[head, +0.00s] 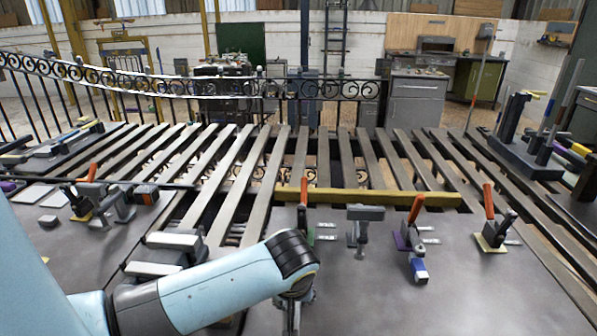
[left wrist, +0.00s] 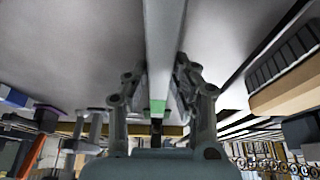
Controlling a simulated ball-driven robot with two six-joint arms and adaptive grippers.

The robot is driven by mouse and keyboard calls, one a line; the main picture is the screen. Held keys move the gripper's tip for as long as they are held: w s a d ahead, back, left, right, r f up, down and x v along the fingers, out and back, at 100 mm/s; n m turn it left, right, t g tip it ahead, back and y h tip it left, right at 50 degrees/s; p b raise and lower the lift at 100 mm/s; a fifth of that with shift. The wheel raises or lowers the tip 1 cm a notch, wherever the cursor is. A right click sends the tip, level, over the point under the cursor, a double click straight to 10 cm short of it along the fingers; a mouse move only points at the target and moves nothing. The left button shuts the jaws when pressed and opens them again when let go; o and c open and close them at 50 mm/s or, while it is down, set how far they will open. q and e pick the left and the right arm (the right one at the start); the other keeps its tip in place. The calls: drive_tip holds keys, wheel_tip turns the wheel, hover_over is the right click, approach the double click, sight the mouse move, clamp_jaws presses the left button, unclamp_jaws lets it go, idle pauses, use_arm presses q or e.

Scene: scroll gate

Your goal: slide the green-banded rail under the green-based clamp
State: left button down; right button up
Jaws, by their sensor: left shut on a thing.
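My left gripper (left wrist: 160,88) is shut on a pale grey rail (left wrist: 164,40), one finger on each side of it. A green band (left wrist: 158,107) shows on the rail close to the fingers. In the head view my left forearm and wrist cover most of this gripper and the rail. The green-based clamp (head: 303,216) stands just beyond my wrist, with an orange handle; only a bit of its green base shows. I cannot tell whether the rail touches the clamp. My right gripper is in neither view.
A yellow bar (head: 380,197) lies across the table behind the clamps. To the right stand a grey post fixture (head: 364,226), a purple-based clamp (head: 410,232) and a yellow-based clamp (head: 493,230). Another orange-handled clamp (head: 88,196) stands at left. The front right tabletop (head: 480,300) is clear.

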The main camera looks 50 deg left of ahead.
use_arm(q)
drive_tip(key=c, duration=1)
unclamp_jaws()
drive_tip(key=v, duration=1.2)
